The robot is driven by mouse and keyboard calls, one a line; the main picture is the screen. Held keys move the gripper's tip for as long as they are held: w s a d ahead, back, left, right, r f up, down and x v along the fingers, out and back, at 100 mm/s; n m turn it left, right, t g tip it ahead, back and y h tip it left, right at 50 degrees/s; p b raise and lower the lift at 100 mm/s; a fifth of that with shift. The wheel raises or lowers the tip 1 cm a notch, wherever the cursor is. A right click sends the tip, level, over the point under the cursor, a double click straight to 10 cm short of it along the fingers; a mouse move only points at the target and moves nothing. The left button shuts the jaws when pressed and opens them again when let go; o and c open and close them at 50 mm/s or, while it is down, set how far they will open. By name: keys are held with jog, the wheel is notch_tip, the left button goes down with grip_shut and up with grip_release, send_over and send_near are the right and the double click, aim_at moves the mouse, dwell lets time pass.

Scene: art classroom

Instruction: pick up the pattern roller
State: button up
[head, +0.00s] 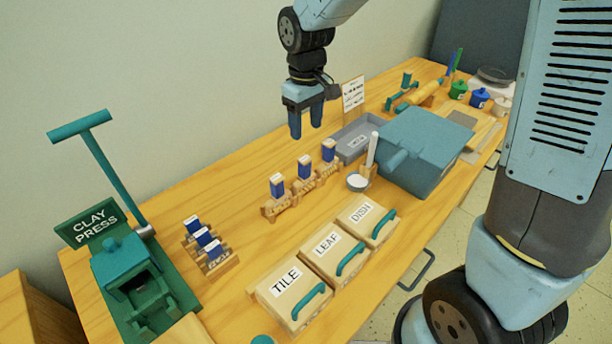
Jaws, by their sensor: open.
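My gripper (306,130) hangs above the back part of the table, fingers pointing down, open and empty. It is apart from everything on the table. A pale wooden roller (428,92) with teal end parts lies at the far end of the table, to the right of my gripper. I cannot tell for sure that it is the pattern roller. Several small blue and white blocks stand upright in wooden holders, including one block (277,185) below my gripper in the picture. Their labels are too small to read.
A clay press (112,270) with a tall teal handle stands at the left. Boxes marked TILE (300,312), LEAF (345,268) and DISH (380,228) line the front edge. A blue-grey machine (425,145) and a grey tray (352,150) stand right of centre. Jars (480,97) stand farther back.

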aim_at(304, 159)
notch_tip(304, 159, down, 8)
jog(key=shift+a+f, duration=0.2)
jog(key=shift+f, duration=2.45)
grip_shut()
